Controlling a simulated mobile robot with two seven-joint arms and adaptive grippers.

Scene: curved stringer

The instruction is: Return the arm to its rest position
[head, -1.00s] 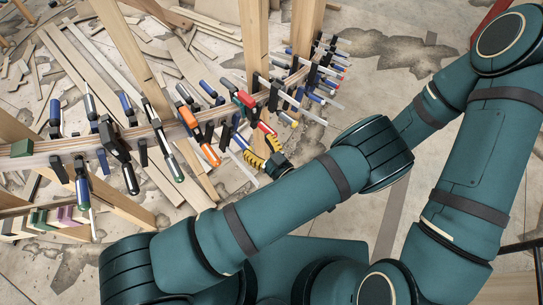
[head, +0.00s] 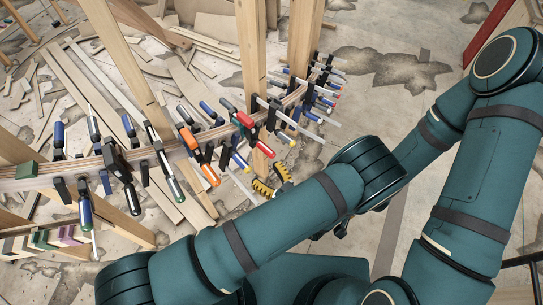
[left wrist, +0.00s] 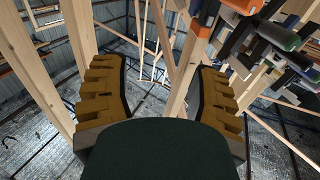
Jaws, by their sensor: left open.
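My left arm (head: 270,215) reaches up across the middle of the head view. My left gripper (head: 272,180) has yellow ridged fingers and shows partly past the arm, just below the clamps. In the left wrist view both fingers (left wrist: 158,90) are spread wide with nothing between them. The curved wooden stringer (head: 30,183) carries a row of clamps.
Upright wooden posts (head: 251,50) stand along the stringer. Loose boards (head: 75,75) litter the floor at the upper left. The stained concrete floor (head: 370,40) at the upper right is mostly clear.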

